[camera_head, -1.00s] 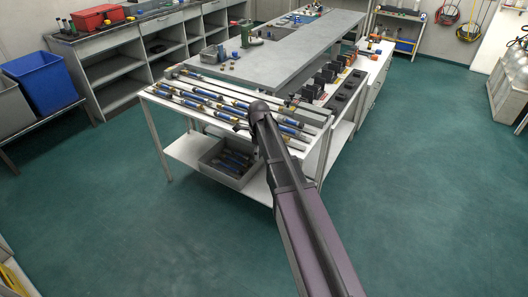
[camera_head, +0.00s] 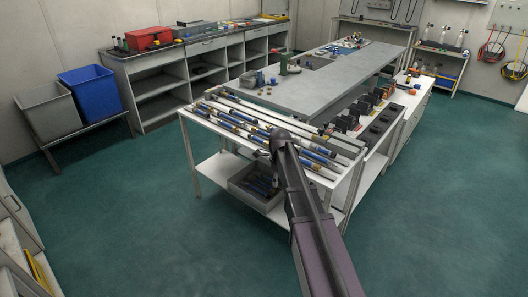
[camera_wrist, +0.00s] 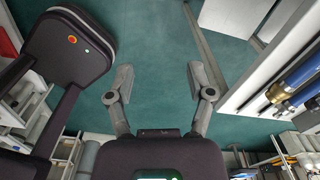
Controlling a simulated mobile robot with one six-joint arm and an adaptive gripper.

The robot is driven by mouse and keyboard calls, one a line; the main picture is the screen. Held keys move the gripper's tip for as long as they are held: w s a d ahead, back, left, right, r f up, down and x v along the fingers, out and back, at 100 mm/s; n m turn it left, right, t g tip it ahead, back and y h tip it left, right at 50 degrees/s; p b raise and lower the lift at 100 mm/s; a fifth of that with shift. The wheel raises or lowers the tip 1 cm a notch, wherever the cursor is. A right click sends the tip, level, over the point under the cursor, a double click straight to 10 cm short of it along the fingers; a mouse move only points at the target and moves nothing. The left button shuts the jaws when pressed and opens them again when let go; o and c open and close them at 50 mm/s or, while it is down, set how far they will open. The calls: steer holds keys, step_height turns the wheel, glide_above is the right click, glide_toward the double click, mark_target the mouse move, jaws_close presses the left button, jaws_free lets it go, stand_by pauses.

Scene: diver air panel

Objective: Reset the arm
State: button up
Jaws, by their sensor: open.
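My gripper shows in the wrist view (camera_wrist: 160,85) with its two fingers spread apart and nothing between them. Green floor lies beyond the fingertips. In the head view my arm reaches from the bottom right up to the front edge of the white table (camera_head: 215,124).
Blue and dark cylinders (camera_head: 240,124) lie in rows on the white table, with a grey bin (camera_head: 262,200) on its lower shelf. A long grey bench (camera_head: 320,84) stands behind. A blue bin (camera_head: 90,92) is at left. Floor in front is clear.

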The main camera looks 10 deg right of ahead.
steer(key=s+a+r+n+p, duration=0.2)
steer(key=s+n, duration=2.1)
steer(key=n, duration=0.1)
steer(key=shift+n, duration=0.3)
steer(key=shift+a, duration=0.1)
steer(key=shift+c, duration=0.2)
steer(key=shift+c, duration=0.6)
steer(key=shift+a, duration=0.15)
